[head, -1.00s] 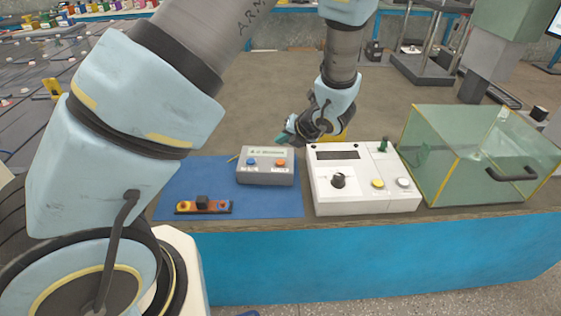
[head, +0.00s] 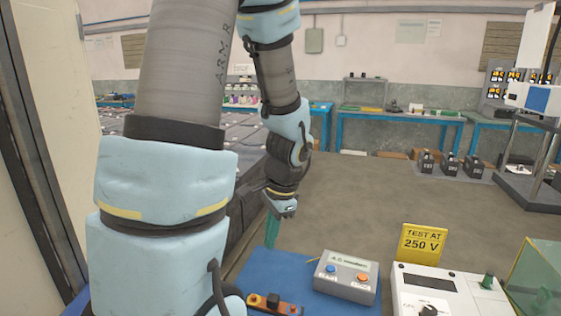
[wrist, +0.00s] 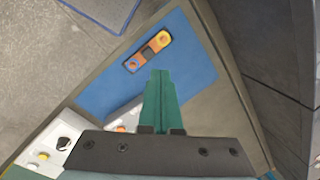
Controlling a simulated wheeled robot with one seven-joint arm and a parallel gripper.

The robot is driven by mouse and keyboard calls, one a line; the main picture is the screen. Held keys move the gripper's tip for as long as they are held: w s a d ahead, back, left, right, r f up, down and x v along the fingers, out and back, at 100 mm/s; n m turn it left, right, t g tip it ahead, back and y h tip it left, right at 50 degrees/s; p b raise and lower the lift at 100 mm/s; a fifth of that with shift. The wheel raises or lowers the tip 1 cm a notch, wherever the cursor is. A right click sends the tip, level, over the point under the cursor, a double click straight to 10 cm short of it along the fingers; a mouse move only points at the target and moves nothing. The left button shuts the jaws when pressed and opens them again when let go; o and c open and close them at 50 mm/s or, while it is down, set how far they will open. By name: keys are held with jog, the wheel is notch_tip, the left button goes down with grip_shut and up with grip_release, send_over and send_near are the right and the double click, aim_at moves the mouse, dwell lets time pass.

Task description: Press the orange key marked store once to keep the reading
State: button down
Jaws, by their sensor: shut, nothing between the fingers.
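The grey box (head: 346,277) lies on the blue mat (head: 297,266) in the head view. It has a blue key (head: 330,268) on its left and the orange key (head: 363,279) on its right; the lettering below them is too small to read. In the wrist view the orange key (wrist: 121,128) shows at the left of my fingers, with much of the box hidden by the gripper. My gripper (head: 270,244) is shut and empty, its green fingers pointing down to the left of the box, apart from the keys. The fingers also show in the wrist view (wrist: 161,74).
A white meter (head: 445,285) with knobs stands right of the box, with a yellow "TEST AT 250 V" sign (head: 422,244) behind it.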

jog(key=s+a+r+n+h, duration=0.2)
jog(key=a+r+n, duration=0.1)
jog(key=n, duration=0.8)
jog(key=shift+s+a+r+t, duration=0.25)
jog(key=shift+s+a+t, duration=0.05)
jog(key=shift+a, duration=0.45)
